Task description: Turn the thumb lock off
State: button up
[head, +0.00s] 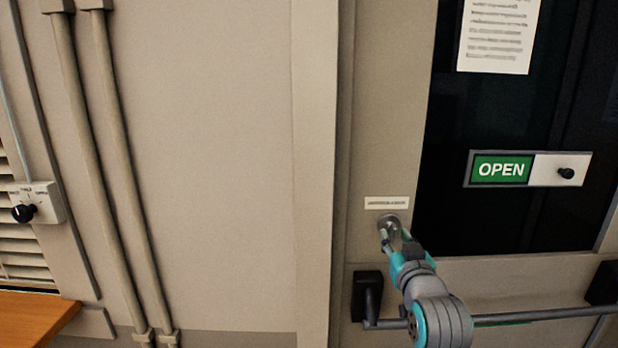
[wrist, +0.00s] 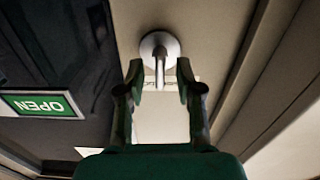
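The thumb lock (wrist: 160,46) is a round silver plate with a narrow thumb piece, mounted on the beige door frame. In the wrist view its thumb piece stands between the two fingers of my gripper (wrist: 160,78), with a visible gap on each side. The fingers are open and do not appear to touch it. In the head view the lock's round plate (head: 389,222) shows just below a small label, and my gripper (head: 391,236) is right in front of it, hiding part of it.
Below the lock a push bar (head: 545,314) runs across the door. An OPEN sign (head: 500,169) with a black knob is on the dark glass, under a paper notice (head: 497,36). At far left are a wall control box (head: 42,201), pipes (head: 126,170) and a wooden surface (head: 32,315).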

jog(key=s, duration=0.6)
jog(key=shift+s, duration=0.4)
jog(key=shift+f, duration=0.1)
jog(key=s+f+g, duration=0.1)
jog(key=s+f, duration=0.9)
jog(key=f, duration=0.2)
jog(key=s+f+g, duration=0.1)
jog(key=s+f, duration=0.8)
jog(key=f, duration=0.4)
jog(key=s+f+g, duration=0.1)
jog(key=s+f, duration=0.2)
jog(key=s, duration=2.7)
jog(key=shift+s+f+m, duration=0.15)
jog(key=shift+s+m, duration=0.15)
jog(key=shift+s, duration=0.05)
